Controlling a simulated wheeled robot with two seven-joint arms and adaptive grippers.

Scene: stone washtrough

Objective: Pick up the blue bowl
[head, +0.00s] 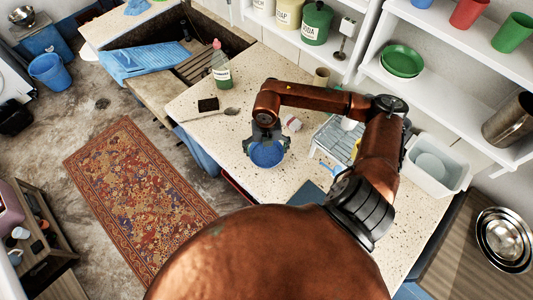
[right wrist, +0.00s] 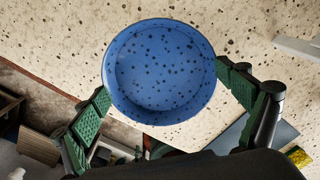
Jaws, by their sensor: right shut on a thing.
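The blue bowl (head: 267,156) is at my right gripper, over the speckled counter (head: 214,138). In the right wrist view the bowl (right wrist: 160,72) is round, with dark speckles and an empty inside. My right gripper (head: 266,141) is shut on it, with the green-padded fingers at its left and right sides. I cannot tell whether the bowl touches the counter or hangs just above it. My left gripper is not in view.
A green-labelled bottle (head: 221,68), a black sponge (head: 208,104) and a spoon (head: 226,113) are left of the bowl. A dish rack (head: 335,140) and a white tub (head: 437,165) are to its right. Shelves (head: 440,95) rise behind.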

